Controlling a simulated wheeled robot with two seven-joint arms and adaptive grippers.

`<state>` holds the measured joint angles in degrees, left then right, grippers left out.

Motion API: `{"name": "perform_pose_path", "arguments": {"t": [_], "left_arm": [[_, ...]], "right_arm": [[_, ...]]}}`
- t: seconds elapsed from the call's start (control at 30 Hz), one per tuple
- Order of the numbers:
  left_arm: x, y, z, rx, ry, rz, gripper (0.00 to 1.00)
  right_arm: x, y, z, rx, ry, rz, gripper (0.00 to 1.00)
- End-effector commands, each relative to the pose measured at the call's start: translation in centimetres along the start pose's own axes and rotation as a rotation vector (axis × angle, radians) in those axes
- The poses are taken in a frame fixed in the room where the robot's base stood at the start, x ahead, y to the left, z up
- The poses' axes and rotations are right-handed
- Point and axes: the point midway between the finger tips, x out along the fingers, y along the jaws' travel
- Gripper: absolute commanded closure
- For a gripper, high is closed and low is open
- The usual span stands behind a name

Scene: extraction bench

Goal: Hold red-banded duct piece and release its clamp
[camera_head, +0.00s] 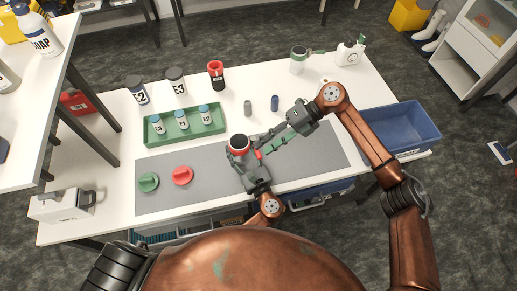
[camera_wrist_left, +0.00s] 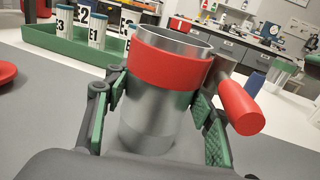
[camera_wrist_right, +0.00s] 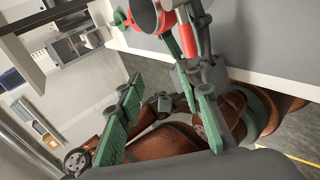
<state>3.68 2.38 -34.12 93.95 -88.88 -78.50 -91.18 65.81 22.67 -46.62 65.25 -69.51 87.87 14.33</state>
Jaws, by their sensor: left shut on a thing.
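The duct piece is a metal cylinder with a red band (camera_wrist_left: 172,65), upright over the grey mat; in the head view its dark open top (camera_head: 239,142) faces up. My left gripper (camera_head: 242,160) is shut on it, with green pads on both sides in the left wrist view (camera_wrist_left: 155,125). The clamp's red handle (camera_wrist_left: 240,108) sticks out on the right of the band there; it also shows in the right wrist view (camera_wrist_right: 188,40). My right gripper (camera_wrist_right: 165,112) is open and empty, its fingers well apart, beside the handle. The clamp's latch is not clearly visible.
A green tray (camera_head: 156,139) with several small labelled jars stands behind the mat (camera_head: 310,160). Green (camera_head: 148,182) and red (camera_head: 182,176) round pieces lie on the mat's left. Labelled containers stand behind the tray. A blue bin (camera_head: 410,122) is at the right.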

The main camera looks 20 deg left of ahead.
Motion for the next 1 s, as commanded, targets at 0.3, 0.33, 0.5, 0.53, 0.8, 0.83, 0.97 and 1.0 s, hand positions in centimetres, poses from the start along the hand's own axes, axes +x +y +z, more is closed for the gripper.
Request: {"name": "perform_pose_path", "arguments": {"t": [0.3, 0.33, 0.5, 0.53, 0.8, 0.83, 0.97, 1.0], "left_arm": [[0.0, 0.0, -0.1, 0.001, 0.001, 0.001, 0.81], [0.0, 0.0, -0.1, 0.001, 0.001, 0.001, 0.81], [0.0, 0.0, -0.1, 0.001, 0.000, 0.001, 0.81], [0.0, 0.0, -0.1, 0.001, 0.000, 0.001, 0.81], [0.0, 0.0, -0.1, 0.001, 0.000, 0.001, 0.81], [0.0, 0.0, -0.1, 0.001, 0.000, 0.001, 0.81], [0.0, 0.0, -0.1, 0.001, 0.000, 0.001, 0.81], [0.0, 0.0, -0.1, 0.001, 0.000, 0.000, 0.81]], "right_arm": [[-2.0, 3.8, 0.9, -0.054, 0.003, -0.523, 0.67], [-2.4, 3.9, 1.0, -0.055, -0.003, -0.559, 0.67], [-3.7, 4.7, 1.4, -0.057, -0.038, -0.702, 0.67], [-3.9, 4.7, 1.4, -0.057, -0.042, -0.716, 0.67], [-2.5, 3.4, 1.7, -0.054, -0.050, -0.745, 0.67], [-2.1, 3.1, 1.7, -0.054, -0.049, -0.744, 0.67], [-0.2, 1.3, 1.9, -0.054, -0.049, -0.743, 0.67], [0.4, 0.7, 1.9, -0.054, -0.048, -0.742, 0.67]]}}
